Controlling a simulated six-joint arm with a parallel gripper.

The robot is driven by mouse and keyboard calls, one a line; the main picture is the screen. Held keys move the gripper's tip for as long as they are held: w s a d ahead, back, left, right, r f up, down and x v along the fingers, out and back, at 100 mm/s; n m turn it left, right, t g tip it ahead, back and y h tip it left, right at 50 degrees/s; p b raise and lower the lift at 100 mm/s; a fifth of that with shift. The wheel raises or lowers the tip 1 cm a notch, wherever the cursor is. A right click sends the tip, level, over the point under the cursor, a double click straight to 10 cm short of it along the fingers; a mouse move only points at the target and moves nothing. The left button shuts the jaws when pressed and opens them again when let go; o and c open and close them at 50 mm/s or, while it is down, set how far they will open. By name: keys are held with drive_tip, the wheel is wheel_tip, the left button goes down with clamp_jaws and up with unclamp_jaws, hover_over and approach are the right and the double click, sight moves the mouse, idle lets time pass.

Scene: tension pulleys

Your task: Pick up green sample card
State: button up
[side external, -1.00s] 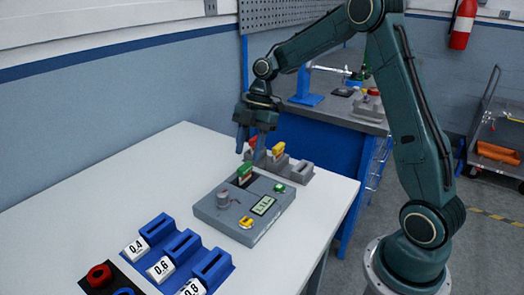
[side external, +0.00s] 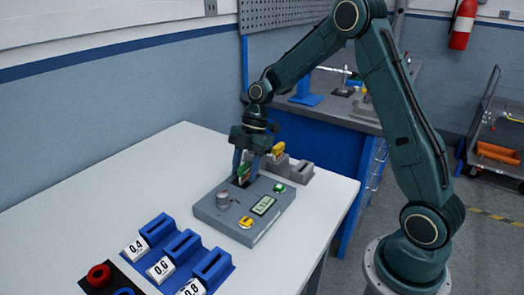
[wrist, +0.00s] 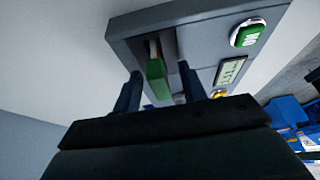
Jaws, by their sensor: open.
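The green sample card (side external: 243,172) stands in a slot at the back of the grey test device (side external: 220,211). In the wrist view the card (wrist: 157,80) shows its green end, with a pale part behind it in the dark slot. My gripper (side external: 244,172) is open, its two blue fingers pointing down on either side of the card. In the wrist view the gripper (wrist: 162,88) has one finger left and one right of the card, with gaps visible on both sides. The fingertips' exact depth along the card is hard to tell.
Blue slotted holders (side external: 182,249) marked 0.4, 0.6 and 0.8 stand at the front left. A grey holder with a yellow card (side external: 278,149) stands just behind the device. The device carries a knob, display and buttons. The white table (side external: 110,185) is clear at left.

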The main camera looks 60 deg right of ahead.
sight(245, 165)
idle(0.4)
clamp_jaws()
drive_tip(key=shift+r, duration=0.15)
wheel_tip(245, 165, up, 20)
drive_tip(key=shift+f, duration=0.2)
idle(0.8)
idle(0.6)
